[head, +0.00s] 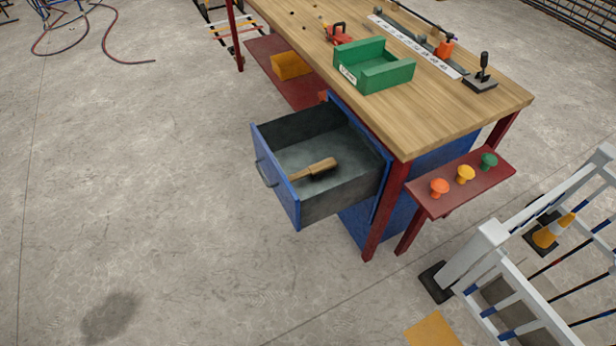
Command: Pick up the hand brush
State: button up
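The hand brush (316,169) lies in the open blue drawer (326,205) under the workbench. Its pale wooden body and handle point toward the drawer's front left, and dark bristles show beneath it. It lies apart from the drawer's back wall, on the grey drawer floor. The drawer is pulled well out, with a dark handle (266,175) on its front panel. My gripper is not in view.
The wooden workbench (460,110) stands above the drawer, bearing a green bin (374,67) and a joystick (482,75). A red shelf (465,187) with coloured buttons and a white railing (477,260) stand at right. The concrete floor left of the drawer is clear.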

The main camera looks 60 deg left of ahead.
aim_at(313, 171)
jog(key=u, duration=0.05)
jog(key=k, duration=1.1)
jog(key=u, duration=2.5)
jog(key=i, duration=0.45)
jog(key=z, duration=0.15)
